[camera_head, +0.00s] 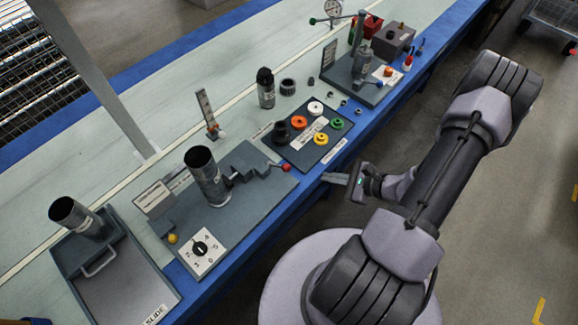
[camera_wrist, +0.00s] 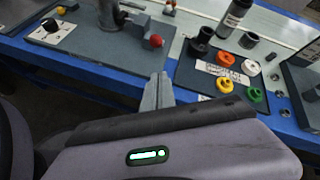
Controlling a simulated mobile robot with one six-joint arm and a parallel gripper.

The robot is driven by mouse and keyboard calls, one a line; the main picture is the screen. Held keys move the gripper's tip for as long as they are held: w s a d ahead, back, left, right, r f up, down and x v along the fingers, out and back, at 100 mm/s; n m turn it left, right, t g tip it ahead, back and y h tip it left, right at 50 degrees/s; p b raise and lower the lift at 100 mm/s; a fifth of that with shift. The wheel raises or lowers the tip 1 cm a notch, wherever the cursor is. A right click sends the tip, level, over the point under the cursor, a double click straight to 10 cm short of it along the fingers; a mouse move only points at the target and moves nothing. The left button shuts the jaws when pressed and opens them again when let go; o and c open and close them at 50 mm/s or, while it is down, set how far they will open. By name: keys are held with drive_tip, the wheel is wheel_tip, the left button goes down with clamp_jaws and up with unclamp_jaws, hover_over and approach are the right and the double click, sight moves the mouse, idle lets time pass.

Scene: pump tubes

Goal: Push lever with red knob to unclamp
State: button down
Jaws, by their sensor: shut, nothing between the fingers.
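The red knob (camera_head: 286,167) is the end of a lever on a grey clamp fixture (camera_head: 241,172) on the workbench. In the wrist view the red knob (camera_wrist: 156,41) shows above and slightly left of the fingertips. A dark metal tube (camera_head: 207,177) stands upright at the clamp. My gripper (camera_head: 326,178) is shut and empty. It is over the bench's front edge, to the right of the red knob and apart from it. In the wrist view my gripper (camera_wrist: 159,76) points toward the bench, with its fingers together.
Right of the knob is a dark board (camera_head: 310,143) with several coloured rings. A dial plate (camera_head: 201,248) and a yellow ball (camera_head: 173,239) are on the clamp's base. A slide tray (camera_head: 118,271) with another tube is at left. A press (camera_head: 361,75) stands farther back.

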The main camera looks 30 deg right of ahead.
sight(279, 166)
drive_tip(key=shift+s+d+f+m+h, duration=0.1)
drive_tip(key=shift+s+f+m+h, duration=0.15)
drive_tip(key=shift+f, duration=0.35)
drive_tip(key=shift+s+d+f+m+h, duration=0.15)
drive_tip(key=shift+s+f+m, duration=0.2)
drive_tip(key=shift+f, duration=0.2)
drive_tip(key=shift+a, duration=0.1)
drive_tip(key=b+x, duration=0.4)
drive_tip(key=x, duration=0.6)
drive_tip(key=shift+w+a+f, duration=0.1)
drive_tip(key=shift+w+a, duration=0.1)
drive_tip(key=shift+w, duration=0.05)
drive_tip(key=r, duration=0.1)
drive_tip(key=w+a+r, duration=0.1)
drive_tip(key=a+r, duration=0.1)
drive_tip(key=shift+w+a+r, duration=0.1)
drive_tip(key=shift+w+a, duration=0.05)
drive_tip(key=shift+w, duration=0.15)
drive_tip(key=shift+r, duration=0.1)
